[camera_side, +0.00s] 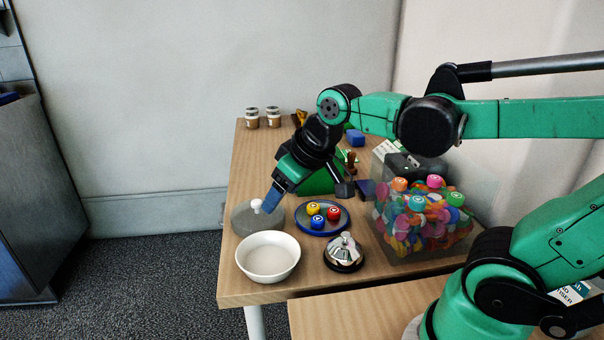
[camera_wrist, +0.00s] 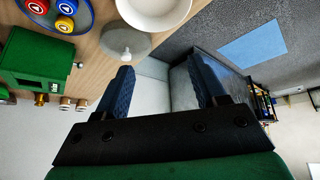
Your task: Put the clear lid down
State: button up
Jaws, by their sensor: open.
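The clear lid (camera_side: 244,222) is a grey, see-through disc with a white knob, lying near the table's left edge just behind the white bowl. It also shows in the wrist view (camera_wrist: 112,38), where its knob sits just past the tip of the left finger. My gripper (camera_side: 271,202) is above and beside the lid, tilted down toward it. In the wrist view its blue fingers (camera_wrist: 165,75) are spread wide with nothing between them. The knob is not between the fingers. Whether a finger touches the lid cannot be told.
The white bowl (camera_side: 268,261) stands in front of the lid. A green box (camera_side: 322,182) and two small jars (camera_side: 262,119) stand behind.

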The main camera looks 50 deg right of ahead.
jog(key=s+f, duration=0.1)
jog(key=s+a+f+t, duration=0.1)
jog(key=shift+s+f+m, duration=0.2)
jog(key=shift+s+m, duration=0.2)
